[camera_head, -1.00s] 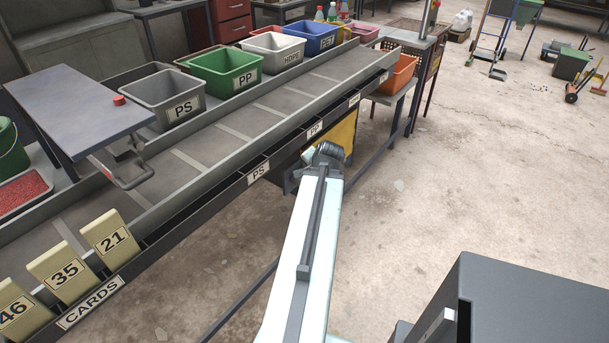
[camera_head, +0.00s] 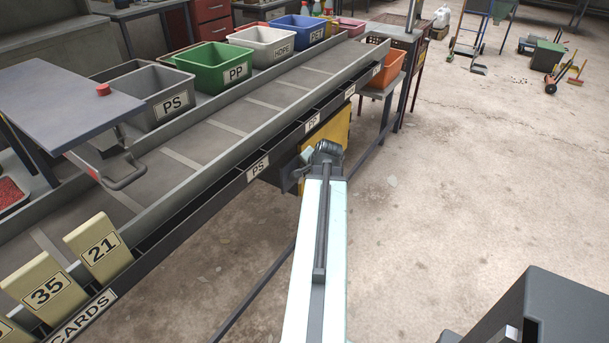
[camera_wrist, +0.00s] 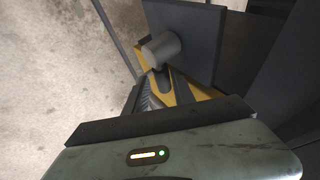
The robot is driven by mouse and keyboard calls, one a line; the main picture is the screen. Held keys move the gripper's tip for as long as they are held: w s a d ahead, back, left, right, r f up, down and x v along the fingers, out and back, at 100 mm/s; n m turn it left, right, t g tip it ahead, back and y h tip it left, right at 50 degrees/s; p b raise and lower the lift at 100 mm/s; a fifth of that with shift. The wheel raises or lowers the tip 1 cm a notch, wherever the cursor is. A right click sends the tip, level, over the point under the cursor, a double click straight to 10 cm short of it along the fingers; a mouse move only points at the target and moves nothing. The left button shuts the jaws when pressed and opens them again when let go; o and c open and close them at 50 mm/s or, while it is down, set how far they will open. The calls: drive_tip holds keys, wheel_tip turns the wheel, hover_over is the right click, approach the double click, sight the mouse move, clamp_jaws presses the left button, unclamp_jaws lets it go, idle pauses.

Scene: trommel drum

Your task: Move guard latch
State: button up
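A grey cylindrical knob (camera_wrist: 160,48) stands out from a dark square plate (camera_wrist: 196,38) in the wrist view; I cannot tell for sure whether it is the guard latch. A yellow panel (camera_wrist: 182,92) lies behind it. In the head view a yellow panel (camera_head: 334,128) hangs under the conveyor's near rail, by my arm's end. My gripper (camera_wrist: 160,92) has two dark fingers with a gap between them, showing yellow through it. It points toward the knob, with nothing seen held.
The conveyor rail (camera_head: 215,187) with labelled slots runs close along my arm's left. Bins, such as the green PP bin (camera_head: 213,67), line its far side. An orange crate (camera_head: 383,68) stands beyond the panel.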

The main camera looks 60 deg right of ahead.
drive_tip(key=shift+w+a, duration=0.1)
drive_tip(key=shift+w, duration=0.05)
drive_tip(key=shift+w+a, duration=0.1)
clamp_jaws()
drive_tip(key=shift+a, duration=0.1)
idle(1.0)
drive_tip(key=shift+w, duration=0.1)
